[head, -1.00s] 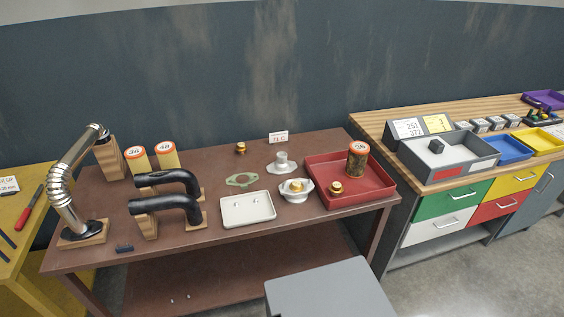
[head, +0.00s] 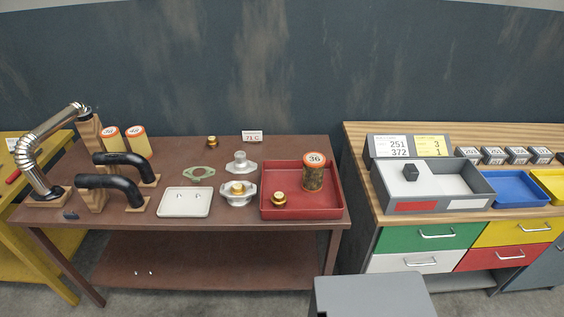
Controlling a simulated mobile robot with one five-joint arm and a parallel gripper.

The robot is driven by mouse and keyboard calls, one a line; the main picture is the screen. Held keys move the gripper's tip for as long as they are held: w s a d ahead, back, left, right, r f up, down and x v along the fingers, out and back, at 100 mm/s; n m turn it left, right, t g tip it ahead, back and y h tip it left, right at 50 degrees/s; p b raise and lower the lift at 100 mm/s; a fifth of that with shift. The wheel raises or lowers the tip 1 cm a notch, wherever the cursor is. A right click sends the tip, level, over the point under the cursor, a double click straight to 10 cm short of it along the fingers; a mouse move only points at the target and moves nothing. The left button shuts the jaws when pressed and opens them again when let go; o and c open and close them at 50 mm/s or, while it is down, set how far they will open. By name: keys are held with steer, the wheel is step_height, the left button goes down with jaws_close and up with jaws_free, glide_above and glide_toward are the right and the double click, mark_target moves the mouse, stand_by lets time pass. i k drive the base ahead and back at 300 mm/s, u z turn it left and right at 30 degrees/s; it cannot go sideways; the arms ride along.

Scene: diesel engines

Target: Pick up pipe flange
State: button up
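A grey metal flange (head: 240,164) with a flat base and a short upright pipe neck stands at the back middle of the brown table; it looks like the pipe flange. Just in front of it is a similar grey metal housing (head: 238,198) with a brass part seated in it. A flat green gasket-like plate (head: 199,174) with a central hole lies to the left. My gripper is not in view.
A white tray (head: 184,214) lies front middle. Black hoses (head: 113,182) and a metal bellows pipe (head: 38,152) stand left. A wooden-topped bench (head: 410,212) is on the right.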

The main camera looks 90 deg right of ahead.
mark_target(241, 166)
steer(key=k, duration=1)
steer(key=z, duration=0.75)
steer(key=i, duration=1.5)
steer(key=u, duration=0.05)
